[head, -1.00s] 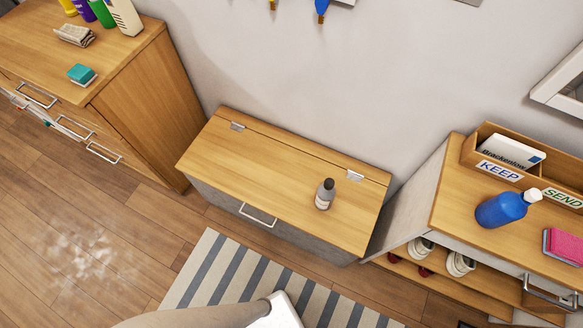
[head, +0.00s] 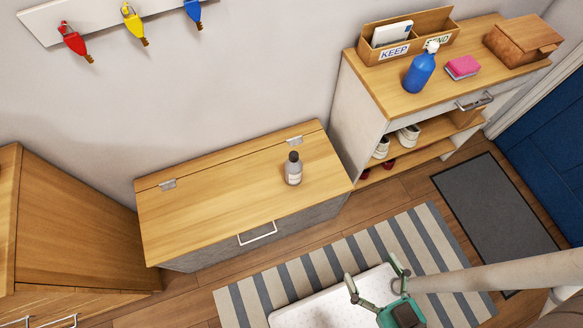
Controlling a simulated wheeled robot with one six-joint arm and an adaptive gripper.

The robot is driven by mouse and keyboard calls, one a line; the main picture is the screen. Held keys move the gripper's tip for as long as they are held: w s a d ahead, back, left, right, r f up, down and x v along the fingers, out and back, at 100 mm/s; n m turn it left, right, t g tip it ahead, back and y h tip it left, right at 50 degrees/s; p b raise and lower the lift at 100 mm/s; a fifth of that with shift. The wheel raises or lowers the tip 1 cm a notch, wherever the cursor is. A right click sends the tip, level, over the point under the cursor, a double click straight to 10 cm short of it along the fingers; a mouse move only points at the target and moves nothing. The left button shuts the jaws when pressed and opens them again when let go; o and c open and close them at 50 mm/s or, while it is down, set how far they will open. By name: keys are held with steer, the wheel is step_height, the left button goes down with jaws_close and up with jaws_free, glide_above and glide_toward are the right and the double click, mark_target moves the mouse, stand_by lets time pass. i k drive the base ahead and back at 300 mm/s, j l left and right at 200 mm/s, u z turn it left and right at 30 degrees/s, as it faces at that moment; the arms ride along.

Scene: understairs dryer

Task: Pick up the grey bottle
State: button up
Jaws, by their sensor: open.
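The grey bottle (head: 293,169) with a dark cap stands upright on the wooden lid of a low chest (head: 220,205), toward the lid's right end. My gripper (head: 374,274) is in the lower part of the head view, its two green-grey fingers spread apart with nothing between them. It is in front of the chest, over the striped rug and a white part, well apart from the bottle. Nothing hides the bottle.
A shoe cabinet (head: 380,85) on the right holds a blue bottle (head: 420,70), a pink sponge (head: 462,67) and a letter box (head: 445,24). A wooden dresser (head: 70,225) stands at left. The striped rug (head: 290,285) covers the floor ahead. Keys (head: 133,24) hang above.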

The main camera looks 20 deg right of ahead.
mark_target(293, 166)
steer(key=i+j, duration=0.1)
steer(key=j, duration=0.3)
steer(key=i+j, duration=0.1)
steer(key=j, duration=0.3)
steer(key=i+j, duration=0.1)
steer(key=j, duration=0.3)
steer(key=z, duration=0.05)
